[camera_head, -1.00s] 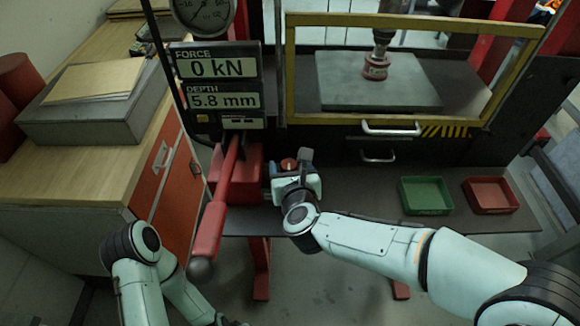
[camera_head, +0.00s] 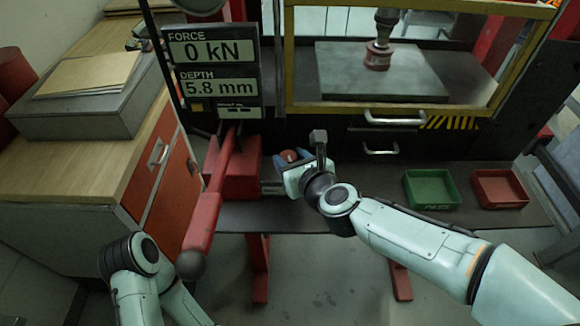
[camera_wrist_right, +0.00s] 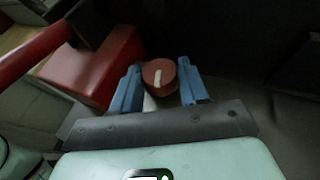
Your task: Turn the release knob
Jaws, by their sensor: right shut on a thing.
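The release knob (camera_wrist_right: 160,77) is red and round with a white mark across its face. In the right wrist view it sits between the two blue fingers of my right gripper (camera_wrist_right: 160,85), which is shut on it. In the head view the knob (camera_head: 289,156) shows as a small red cap between the fingers of my right gripper (camera_head: 291,160), right of the red pump block (camera_head: 240,175). The wrist hides part of the knob's mount. My left arm stands at the lower left; its gripper is out of the picture.
A red lever (camera_head: 205,215) with a dark ball end slopes down in front of the pump block. The display (camera_head: 215,75) reads 0 kN and 5.8 mm. A green tray (camera_head: 431,189) and a red tray (camera_head: 498,187) stand right on the dark shelf.

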